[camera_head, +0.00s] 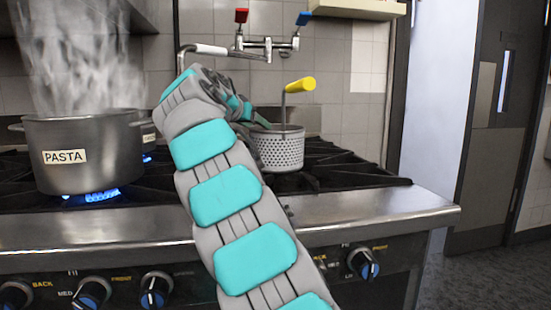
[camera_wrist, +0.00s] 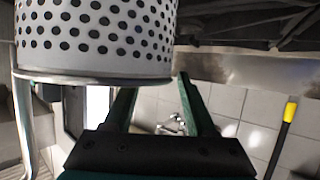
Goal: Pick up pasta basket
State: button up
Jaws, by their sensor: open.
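The pasta basket (camera_head: 279,150) is a pale perforated metal cylinder on the stove's right side. Its thin upright handle has a yellow grip (camera_head: 300,85) sticking out to the right. In the wrist view the basket (camera_wrist: 95,35) appears upside down at the upper left, with its rim lowest and a metal rod beside it. My gripper (camera_head: 253,114) is at the basket's upper left, partly hidden by my arm. In the wrist view its two green fingers (camera_wrist: 157,88) are spread apart with nothing between them, close to the rim; contact cannot be told.
A steaming pot labelled PASTA (camera_head: 85,165) stands over a lit blue flame at left. Wall taps (camera_head: 267,45) are behind the basket. Black stove grates (camera_head: 345,170) are bare right of the basket. A yellow-tipped dark rod (camera_wrist: 283,135) shows at right in the wrist view.

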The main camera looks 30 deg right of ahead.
jog(key=shift+x, duration=0.75)
grip_shut()
dwell(0.9)
